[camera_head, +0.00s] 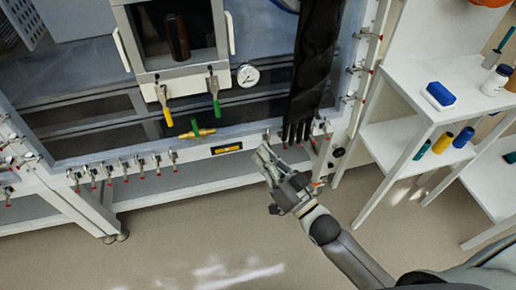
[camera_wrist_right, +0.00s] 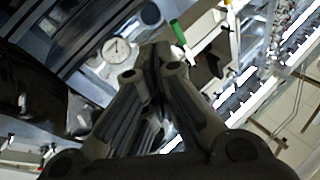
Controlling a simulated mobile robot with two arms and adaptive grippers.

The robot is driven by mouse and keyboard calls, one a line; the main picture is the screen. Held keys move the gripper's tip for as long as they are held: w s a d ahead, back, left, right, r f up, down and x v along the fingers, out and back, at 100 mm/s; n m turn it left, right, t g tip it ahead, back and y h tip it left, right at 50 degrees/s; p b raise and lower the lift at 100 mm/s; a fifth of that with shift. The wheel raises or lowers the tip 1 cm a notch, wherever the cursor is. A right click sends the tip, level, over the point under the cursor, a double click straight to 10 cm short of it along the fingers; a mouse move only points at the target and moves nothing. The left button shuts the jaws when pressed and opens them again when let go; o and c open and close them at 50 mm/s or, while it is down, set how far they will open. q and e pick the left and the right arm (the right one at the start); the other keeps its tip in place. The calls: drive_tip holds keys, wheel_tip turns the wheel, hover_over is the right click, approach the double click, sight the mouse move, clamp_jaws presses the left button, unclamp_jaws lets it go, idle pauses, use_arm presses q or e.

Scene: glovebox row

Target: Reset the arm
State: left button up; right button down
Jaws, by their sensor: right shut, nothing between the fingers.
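My right arm comes in from the lower right in the head view, and its gripper (camera_head: 264,154) is shut and empty. It is in front of the glovebox's (camera_head: 230,170) lower front edge, just below the fingers of a hanging black glove (camera_head: 315,60). I cannot tell whether it touches the glove. In the right wrist view the gripper's fingers (camera_wrist_right: 155,75) come together with nothing held between them. The black glove (camera_wrist_right: 35,95) shows at the left there. My left gripper is not in view.
A pressure gauge (camera_head: 247,75), a green-handled valve (camera_head: 214,92) and a yellow-handled valve (camera_head: 163,100) are on the glovebox front. A white shelf (camera_head: 405,100) at the right holds a blue block (camera_head: 440,94) and a white bottle (camera_head: 496,80). The floor (camera_head: 190,240) in front is clear.

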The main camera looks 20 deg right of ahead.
drive_tip(key=s+d+f+g+h+p, duration=0.1)
drive_tip(key=s+d+f+g+h, duration=0.15)
drive_tip(key=f, duration=0.85)
drive_tip(key=s+d+f+g+h, duration=0.1)
drive_tip(key=s+d+f+g, duration=0.15)
drive_tip(key=f, duration=0.75)
drive_tip(key=s+d+f+g+h+p, duration=0.1)
drive_tip(key=s+d+f+g+h, duration=0.15)
drive_tip(key=f, duration=0.85)
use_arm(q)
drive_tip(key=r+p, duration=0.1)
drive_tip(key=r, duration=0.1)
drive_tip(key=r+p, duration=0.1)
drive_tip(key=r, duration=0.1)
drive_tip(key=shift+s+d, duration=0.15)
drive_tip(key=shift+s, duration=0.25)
use_arm(e)
drive_tip(key=s+d+f+g, duration=0.1)
drive_tip(key=s+f+g, duration=0.2)
drive_tip(key=s+f, duration=0.3)
drive_tip(key=s+d+f+n+g+h, duration=0.1)
drive_tip(key=s+f+g, duration=0.3)
drive_tip(key=s, duration=1.1)
drive_tip(key=s+d+f+g+h, duration=0.1)
drive_tip(key=s+f+g, duration=0.2)
drive_tip(key=s+f, duration=0.5)
drive_tip(key=s, duration=0.3)
drive_tip(key=shift+s+f, duration=0.2)
drive_tip(key=shift+f, duration=0.15)
